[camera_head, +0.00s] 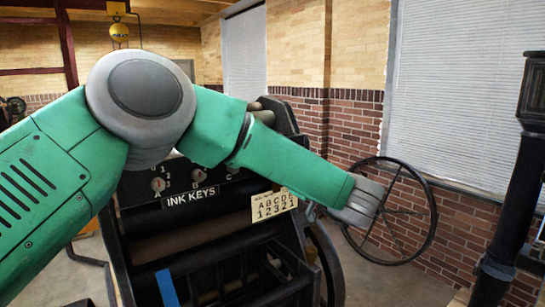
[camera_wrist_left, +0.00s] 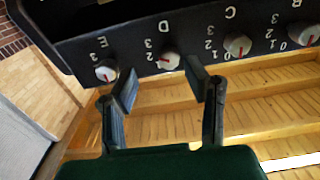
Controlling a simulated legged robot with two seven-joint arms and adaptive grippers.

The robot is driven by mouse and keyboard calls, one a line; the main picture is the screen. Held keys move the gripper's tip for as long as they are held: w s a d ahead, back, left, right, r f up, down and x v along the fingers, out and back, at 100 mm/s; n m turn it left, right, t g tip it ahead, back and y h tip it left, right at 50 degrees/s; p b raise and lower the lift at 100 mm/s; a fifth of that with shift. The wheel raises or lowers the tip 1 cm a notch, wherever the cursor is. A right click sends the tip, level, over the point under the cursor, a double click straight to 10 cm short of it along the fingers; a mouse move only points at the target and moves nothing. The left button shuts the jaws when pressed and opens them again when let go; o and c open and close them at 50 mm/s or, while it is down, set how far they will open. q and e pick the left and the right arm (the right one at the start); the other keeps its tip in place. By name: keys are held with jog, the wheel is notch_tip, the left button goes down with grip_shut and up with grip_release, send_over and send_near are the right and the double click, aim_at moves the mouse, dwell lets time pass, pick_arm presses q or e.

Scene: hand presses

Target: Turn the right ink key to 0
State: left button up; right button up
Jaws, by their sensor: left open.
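The press's ink key panel (camera_wrist_left: 195,25) shows upside down in the left wrist view. Its knobs are grey with red marks. The E knob (camera_wrist_left: 107,70) is at the picture's left end, beside a 3. The D knob (camera_wrist_left: 168,60), C knob (camera_wrist_left: 237,45) and B knob (camera_wrist_left: 303,33) follow to the right. My left gripper (camera_wrist_left: 163,80) is open and empty, with its fingertips either side of the D knob in the picture; I cannot tell the depth gap. In the head view, my left arm hides the panel's right part, and the INK KEYS label (camera_head: 191,197) shows.
A cream letter-and-number plate (camera_head: 273,204) hangs on the black press (camera_head: 190,245). A spoked wheel (camera_head: 388,210) stands at the right. A black post (camera_head: 507,200) stands farther right. A blue strip (camera_head: 167,287) shows low on the press.

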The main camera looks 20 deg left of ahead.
pick_arm(q)
jog(key=a, duration=0.1)
jog(key=w+a, duration=0.1)
jog(key=a, duration=0.1)
jog(key=w+a, duration=0.1)
jog(key=a, duration=0.1)
jog(key=shift+a+p, duration=0.2)
jog(key=shift+p, duration=0.15)
jog(key=shift+a, duration=0.25)
jog(key=shift+d, duration=0.1)
jog(key=shift+w+d, duration=0.2)
jog(key=shift+d, duration=0.55)
jog(key=shift+w+d, duration=0.1)
jog(key=shift+d, duration=0.15)
jog(key=shift+c, duration=1.3)
jog(key=shift+d, duration=0.1)
jog(key=c, duration=0.7)
jog(key=shift+s+a+r, duration=0.15)
jog(key=shift+s+a, duration=0.1)
jog(key=shift+s, duration=0.05)
grip_shut()
jog(key=shift+a, duration=0.3)
jog(key=shift+w+a+f, duration=0.2)
jog(key=shift+w, duration=0.05)
pick_arm(e)
jog(key=shift+a+r, duration=0.75)
jog(key=shift+r, duration=0.05)
pick_arm(q)
jog(key=shift+d, duration=0.1)
